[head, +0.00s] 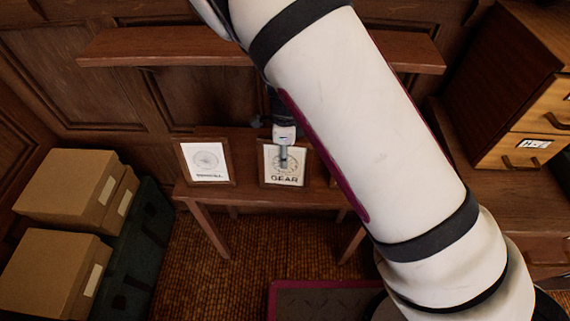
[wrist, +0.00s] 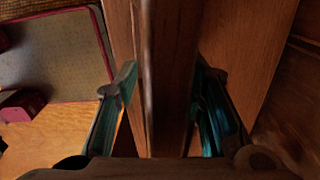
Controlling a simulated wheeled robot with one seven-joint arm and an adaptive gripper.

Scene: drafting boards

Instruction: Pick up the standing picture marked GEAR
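The GEAR picture (head: 297,171) stands on a small wooden table, in a dark wooden frame with a gear drawing and the word GEAR. My gripper (head: 284,152) points down at its top edge, with one finger in front of the paper. In the wrist view the wooden frame (wrist: 165,60) runs between the two fingers of my gripper (wrist: 165,88). A gap shows between the left finger and the wood. The right finger is very near the wood; I cannot tell if it touches. The fingers are apart.
Another framed picture (head: 206,161) stands to the left; its word is blurred. A frame edge shows right of GEAR, mostly behind my arm. A wooden shelf (head: 150,47) runs above the table (head: 250,195). Cardboard boxes (head: 65,187) are at left, a drawer cabinet (head: 520,150) at right.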

